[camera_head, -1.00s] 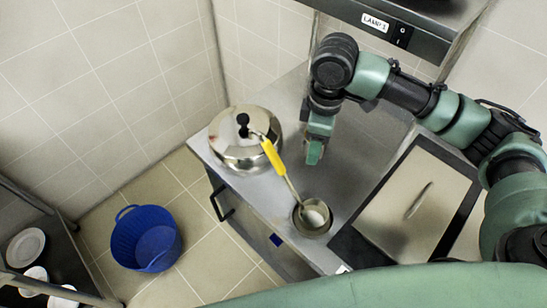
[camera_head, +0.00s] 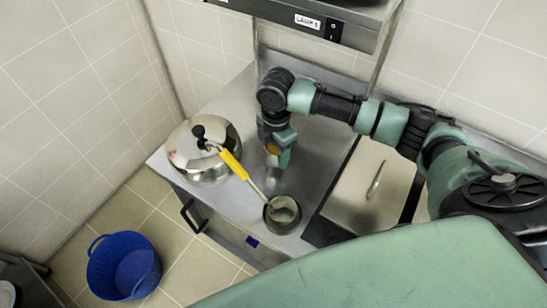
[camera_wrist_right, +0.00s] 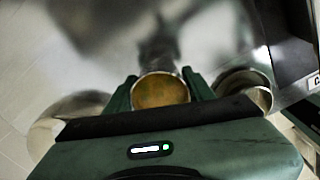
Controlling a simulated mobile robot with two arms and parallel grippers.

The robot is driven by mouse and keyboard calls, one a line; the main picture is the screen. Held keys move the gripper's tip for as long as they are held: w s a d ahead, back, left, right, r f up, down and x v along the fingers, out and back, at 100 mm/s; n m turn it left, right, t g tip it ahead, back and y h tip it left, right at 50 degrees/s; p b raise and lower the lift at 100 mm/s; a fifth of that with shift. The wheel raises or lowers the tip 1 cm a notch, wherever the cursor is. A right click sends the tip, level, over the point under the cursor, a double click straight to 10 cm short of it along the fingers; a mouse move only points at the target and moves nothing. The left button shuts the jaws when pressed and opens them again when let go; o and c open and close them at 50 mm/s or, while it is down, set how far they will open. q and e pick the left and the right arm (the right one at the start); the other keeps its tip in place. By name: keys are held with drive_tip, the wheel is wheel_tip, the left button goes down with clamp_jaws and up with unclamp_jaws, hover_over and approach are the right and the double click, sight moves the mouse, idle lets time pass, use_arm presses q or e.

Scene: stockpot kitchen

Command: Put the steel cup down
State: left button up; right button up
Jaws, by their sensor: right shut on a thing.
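The steel cup (camera_wrist_right: 160,92) is between the two fingers of my right gripper (camera_wrist_right: 161,90) in the right wrist view, with a yellow-brown content or inside showing. The right gripper is shut on the cup. I cannot tell whether the cup's base touches the counter. My left gripper is not in view.
On the counter (camera_head: 222,95) stand a lidded steel pot (camera_head: 190,160) and a small steel vessel (camera_head: 270,222) with a yellow-handled ladle (camera_head: 233,164) reaching from it to the lid. A dark-framed panel (camera_head: 345,203) is right. A blue basket (camera_head: 112,262) is on the floor.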

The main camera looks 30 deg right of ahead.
sight(276, 160)
wheel_tip(276, 160, down, 3)
drive_tip(key=shift+f+p, duration=0.1)
drive_tip(key=shift+p, duration=0.2)
drive_tip(key=shift+f, duration=0.1)
drive_tip(key=shift+f, duration=0.1)
drive_tip(key=o, duration=1.6)
drive_tip(key=shift+c, duration=0.2)
wheel_tip(276, 160, up, 12)
drive_tip(key=b, duration=0.1)
drive_tip(key=shift+b, duration=0.4)
drive_tip(key=shift+s+a, duration=0.1)
